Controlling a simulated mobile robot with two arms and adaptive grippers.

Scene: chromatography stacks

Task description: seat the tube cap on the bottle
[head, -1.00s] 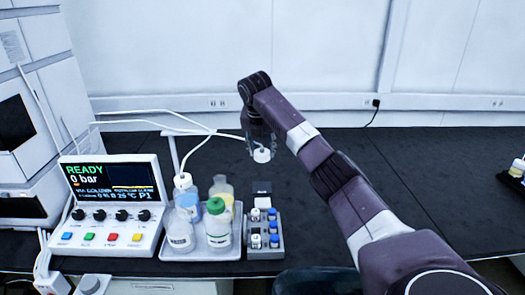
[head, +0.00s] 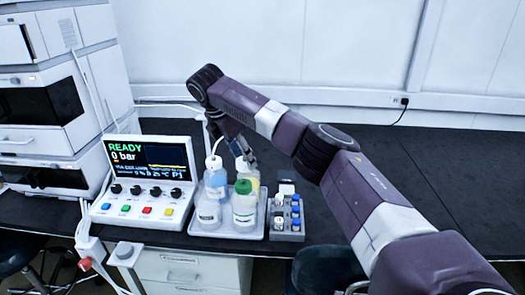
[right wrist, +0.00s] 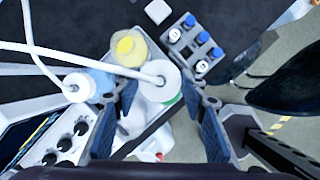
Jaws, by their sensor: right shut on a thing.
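My right gripper (head: 247,158) is over the back of the bottle tray, pointing down. In the right wrist view it is shut on the white tube cap (right wrist: 163,77), with a white tube running off to the left. The cap appears above the bottles, apart from them. A yellow bottle (right wrist: 130,47) stands beside it in that view. In the head view a clear bottle (head: 208,212) is front left, a green-capped bottle (head: 243,206) front right, and a blue-liquid bottle (head: 215,183) with a white tube cap behind. The gripper partly hides the yellow bottle (head: 252,178). My left gripper is out of view.
The bottles stand close together in a grey tray (head: 225,234). A vial rack (head: 288,236) with blue and white caps is right of it. A control box (head: 145,215) reading READY, 0 bar is on the left. The dark bench is clear at the right.

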